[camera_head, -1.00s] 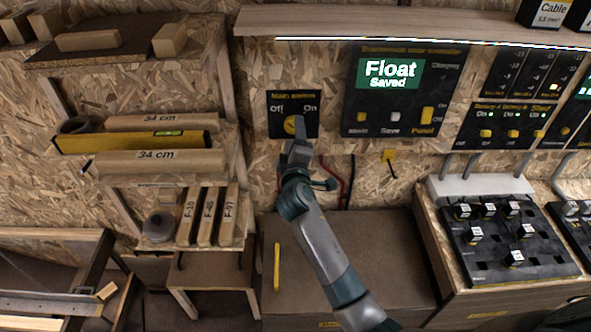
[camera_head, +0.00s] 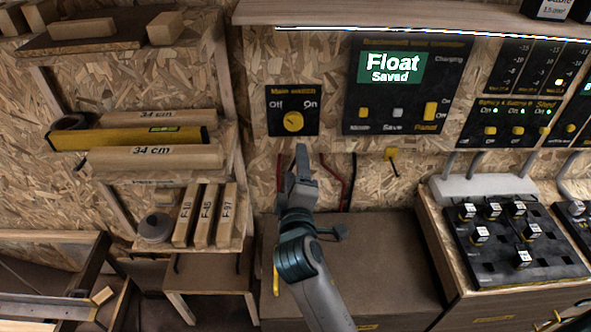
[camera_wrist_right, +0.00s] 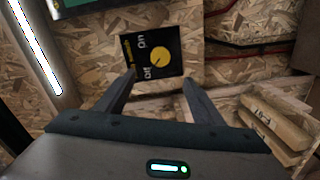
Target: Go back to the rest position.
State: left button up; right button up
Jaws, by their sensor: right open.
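My right gripper (camera_head: 301,158) is in front of the wooden wall, a little below the black main switch panel (camera_head: 281,98). It holds nothing, and its two fingers are spread apart in the right wrist view (camera_wrist_right: 160,82). The yellow round knob (camera_head: 293,121) of the main switch is clear of the fingers. In the right wrist view, the knob (camera_wrist_right: 160,57) lies beyond the fingertips with open space between. My left gripper is not in either view.
A black panel with a green screen (camera_head: 391,67) reading "Float Saved" is right of the switch. A shelf with labelled wooden blocks (camera_head: 205,215) stands left. A brown cabinet top (camera_head: 385,250) lies below my right arm. A black board (camera_head: 515,240) with several modules is at right.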

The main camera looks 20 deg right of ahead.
dwell(0.4)
jog(key=s+d+f+m+g+y, duration=0.1)
jog(key=s+d+f+m+g, duration=0.15)
jog(key=s+f, duration=0.45)
jog(key=s+d+f+m+g+y, duration=0.1)
jog(key=s+d+f+m+g, duration=0.25)
jog(key=f, duration=0.55)
jog(key=s+a+f+m+g+y, duration=0.15)
jog(key=s+f+g, duration=0.3)
jog(key=s, duration=0.75)
jog(key=s+d+f+m+g+y, duration=0.1)
jog(key=s+f+m+g+y, duration=0.15)
jog(key=s+f, duration=0.7)
jog(key=s+f+g+h+b, duration=0.1)
jog(key=s+f, duration=0.1)
jog(key=f, duration=1.1)
jog(key=s+f+g+b, duration=0.1)
jog(key=s+f, duration=0.1)
jog(key=f, duration=1.1)
jog(key=s+d+f+n+g+b, duration=0.1)
jog(key=s+d+f, duration=0.1)
jog(key=s+f, duration=1.6)
jog(key=shift+s+d+f, duration=0.15)
jog(key=shift+d+f, duration=0.1)
jog(key=shift+f, duration=0.4)
